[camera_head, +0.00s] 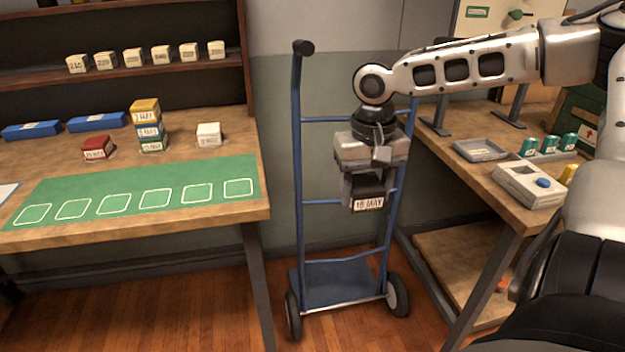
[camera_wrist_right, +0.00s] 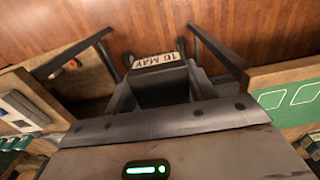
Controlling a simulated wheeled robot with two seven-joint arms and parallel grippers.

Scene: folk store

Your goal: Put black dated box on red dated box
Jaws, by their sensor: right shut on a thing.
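The black dated box (camera_head: 368,188) carries a white label that seems to read 16 MAY. My right gripper (camera_head: 366,196) is shut on it and holds it in the air in front of the blue hand truck, between the two tables. The box also shows between the fingers in the right wrist view (camera_wrist_right: 160,90). The red dated box (camera_head: 97,148) sits on the left table, behind the green mat, with nothing on top of it. It is well to the left of my right gripper. My left gripper is not in view.
A stack of yellow, blue and green dated boxes (camera_head: 147,125) stands just right of the red box. A white box (camera_head: 209,134) is further right. The green mat (camera_head: 140,190) has several empty outlined slots. The hand truck (camera_head: 298,150) stands in the gap between tables.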

